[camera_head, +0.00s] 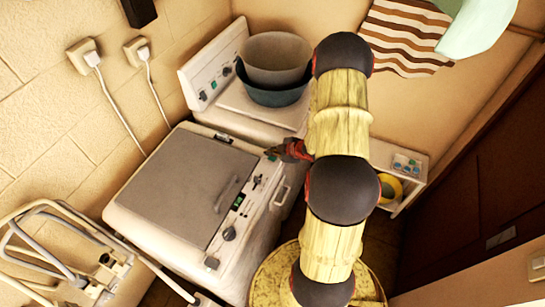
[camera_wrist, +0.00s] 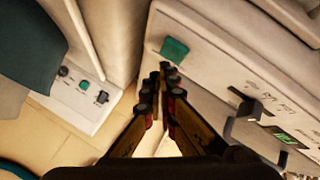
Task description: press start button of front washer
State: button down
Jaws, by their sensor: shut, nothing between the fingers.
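The front washer (camera_head: 127,215) is a white machine with a grey lid and a control panel along its right edge. The panel has a green display (camera_head: 238,201), dark knobs and, at its far end, a green square button (camera_head: 271,157). That button shows large in the wrist view (camera_wrist: 174,49). My gripper (camera_head: 274,152) is at that far end of the panel. In the wrist view my gripper (camera_wrist: 164,73) is shut and empty, its tips close beside the green button. I cannot tell whether they touch the panel.
A second washer (camera_head: 196,76) stands behind, with a grey basin (camera_head: 275,57) stacked in a blue one (camera_head: 270,93) on top. A small white shelf (camera_head: 410,160) is at right. A folded drying rack (camera_head: 60,250) is at lower left. A narrow gap separates the washers.

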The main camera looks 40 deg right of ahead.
aim_at(272, 158)
jog(key=shift+r+p, duration=1.8)
jog(key=shift+r, duration=0.7)
